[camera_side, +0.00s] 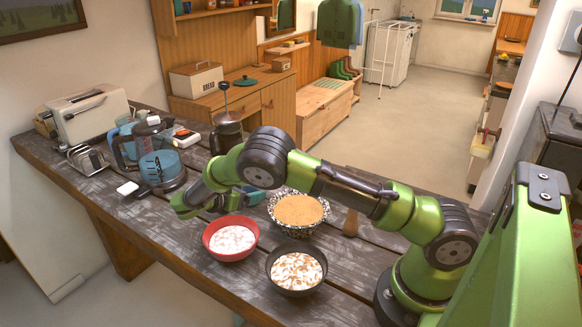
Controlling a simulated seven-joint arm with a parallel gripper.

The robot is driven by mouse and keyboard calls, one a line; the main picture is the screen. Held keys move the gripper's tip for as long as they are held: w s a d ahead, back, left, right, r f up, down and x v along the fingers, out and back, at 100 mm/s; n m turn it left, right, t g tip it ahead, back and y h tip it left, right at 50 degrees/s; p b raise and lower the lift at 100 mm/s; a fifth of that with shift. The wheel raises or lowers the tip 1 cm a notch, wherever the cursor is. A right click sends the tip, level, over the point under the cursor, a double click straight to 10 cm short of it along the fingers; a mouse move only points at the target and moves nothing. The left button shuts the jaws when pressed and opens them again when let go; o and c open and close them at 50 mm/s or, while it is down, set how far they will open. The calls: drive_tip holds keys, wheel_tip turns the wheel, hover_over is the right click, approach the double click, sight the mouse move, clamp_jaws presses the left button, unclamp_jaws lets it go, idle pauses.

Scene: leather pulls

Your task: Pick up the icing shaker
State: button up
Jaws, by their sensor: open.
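My gripper (184,208) hangs over the table to the left of the red bowl, with its fingers pointing left and down. It is open, and I see nothing held in it. I cannot pick out an icing shaker for certain. A small teal vessel (254,196) stands behind the gripper, partly hidden by my arm, and I cannot tell what it is. A small white block-like thing (127,188) lies to the left of the gripper, apart from it.
A red bowl (231,239), a dark bowl (297,272) and a speckled bowl (298,212) stand filled at the front. The table's left front is bare.

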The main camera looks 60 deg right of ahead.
drive_tip(key=shift+x, duration=0.85)
drive_tip(key=shift+c, duration=0.5)
drive_tip(key=c, duration=1)
drive_tip(key=shift+r, duration=0.15)
drive_tip(key=shift+c, duration=0.2)
